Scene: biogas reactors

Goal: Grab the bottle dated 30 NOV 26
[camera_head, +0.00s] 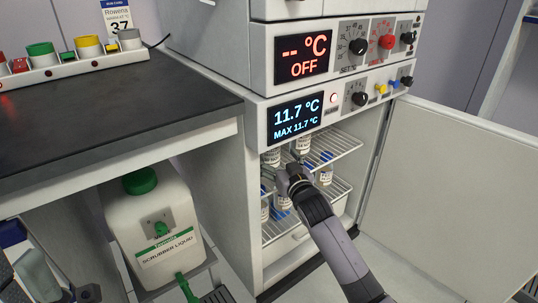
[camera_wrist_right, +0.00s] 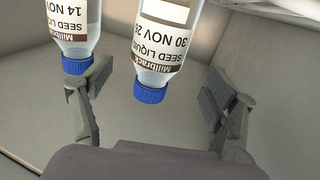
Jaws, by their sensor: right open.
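The bottle whose label reads 30 NOV 26 (camera_wrist_right: 165,45), last digit hard to read, has a blue cap and appears upside down in the right wrist view. It lies between the spread fingers of my right gripper (camera_wrist_right: 160,85), with a visible gap on each side. A second blue-capped bottle, dated 14 NOV (camera_wrist_right: 75,30), is beside it, close to the left finger. In the head view, my right gripper (camera_head: 284,174) reaches into the open fridge. Labels there are too small to read.
Several bottles, including one at the right (camera_head: 326,175), stand on the fridge's wire shelves (camera_head: 338,146). The open door (camera_head: 450,190) stands to the right. A black-topped bench (camera_head: 100,115) and scrubber liquid canister (camera_head: 150,225) are to the left.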

